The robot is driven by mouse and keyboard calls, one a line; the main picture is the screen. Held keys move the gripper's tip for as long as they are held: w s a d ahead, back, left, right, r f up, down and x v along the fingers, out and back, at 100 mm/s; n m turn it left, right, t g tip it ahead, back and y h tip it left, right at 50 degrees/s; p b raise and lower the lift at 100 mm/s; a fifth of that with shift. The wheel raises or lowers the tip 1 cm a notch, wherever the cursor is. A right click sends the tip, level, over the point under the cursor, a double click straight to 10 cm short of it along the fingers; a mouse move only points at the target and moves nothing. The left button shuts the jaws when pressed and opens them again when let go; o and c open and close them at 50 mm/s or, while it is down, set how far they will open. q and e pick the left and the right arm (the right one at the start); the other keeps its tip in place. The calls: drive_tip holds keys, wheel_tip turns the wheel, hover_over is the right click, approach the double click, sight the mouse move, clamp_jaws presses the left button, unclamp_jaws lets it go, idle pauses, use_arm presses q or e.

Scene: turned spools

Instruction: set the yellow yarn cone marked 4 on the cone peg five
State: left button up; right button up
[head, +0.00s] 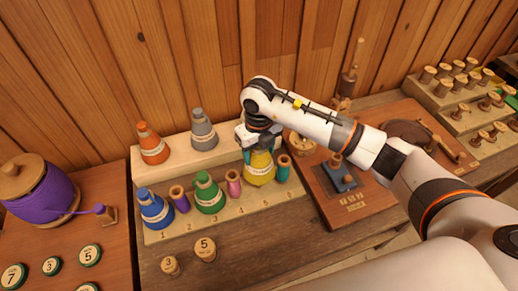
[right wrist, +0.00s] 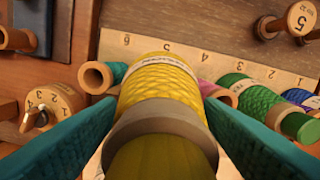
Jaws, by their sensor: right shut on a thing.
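The yellow yarn cone (head: 260,166) is upright at the right end of the rack's front row, between a pink spool (head: 233,183) and a teal spool (head: 283,168). My right gripper (head: 259,147) is above it, with its teal fingers shut on the cone's upper part. In the right wrist view the yellow cone (right wrist: 162,85) lies between the fingers (right wrist: 160,108), by the rack edge number 5. Peg five is hidden by the cone, and I cannot tell whether the cone rests fully on the rack. The cone's marking is not readable. My left gripper is not in view.
The wooden rack (head: 190,226) also holds a blue cone (head: 155,210), purple spool (head: 180,199) and green cone (head: 208,194) in front. Orange (head: 152,144) and grey (head: 203,130) cones stand behind. Two small spools (head: 205,249) stand before it.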

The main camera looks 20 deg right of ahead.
sight(259, 168)
drive_tip(key=shift+f+b, duration=1.2)
drive_tip(key=shift+f, duration=0.75)
drive_tip(key=shift+f+b, duration=0.5)
drive_tip(key=shift+f, duration=0.1)
drive_tip(key=shift+w+f+b, duration=0.1)
drive_tip(key=shift+f+b, duration=0.7)
drive_tip(key=shift+f, duration=0.15)
drive_tip(key=shift+f+b, duration=0.6)
drive_tip(key=shift+b, duration=0.1)
drive_tip(key=o, duration=1.4)
drive_tip(key=shift+c, duration=0.2)
